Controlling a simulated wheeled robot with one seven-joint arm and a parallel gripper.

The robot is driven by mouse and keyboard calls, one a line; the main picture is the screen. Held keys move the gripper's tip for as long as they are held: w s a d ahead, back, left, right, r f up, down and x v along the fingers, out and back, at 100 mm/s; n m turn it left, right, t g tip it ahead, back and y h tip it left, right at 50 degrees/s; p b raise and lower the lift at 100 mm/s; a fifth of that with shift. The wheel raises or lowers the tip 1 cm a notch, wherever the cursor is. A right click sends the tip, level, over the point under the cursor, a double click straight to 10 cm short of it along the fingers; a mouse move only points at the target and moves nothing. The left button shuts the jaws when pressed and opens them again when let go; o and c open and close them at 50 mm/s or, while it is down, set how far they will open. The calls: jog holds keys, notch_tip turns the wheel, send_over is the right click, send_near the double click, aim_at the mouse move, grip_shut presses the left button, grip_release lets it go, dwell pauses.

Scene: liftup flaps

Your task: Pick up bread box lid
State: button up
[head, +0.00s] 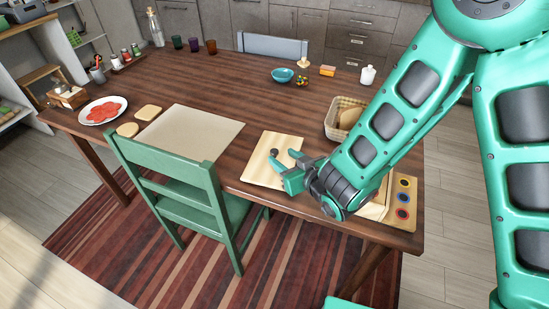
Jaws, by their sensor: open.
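A flat light-wood panel with a dark round knob, which looks like the bread box lid (262,165), is near the table's front edge, right of the green chair. My gripper (277,166) is over the panel's right part, with its fingers apart and pointing left. The knob (274,152) shows just beyond the fingertips. I cannot tell whether a finger touches the panel or knob. A light-wood piece (377,207), perhaps part of the bread box, shows behind my wrist; most of it is hidden.
A wicker basket (334,131) with bread stands behind my forearm. A board with coloured rings (403,198) lies at the right edge. A green chair (175,165) stands at the front. A beige mat (190,132) and plate (103,111) are left. The table's middle is clear.

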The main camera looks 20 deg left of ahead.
aim_at(276, 151)
jog(key=shift+d+x, duration=0.25)
jog(key=shift+x, duration=2.55)
jog(key=shift+w+f, duration=0.1)
jog(key=shift+w, duration=0.05)
grip_shut()
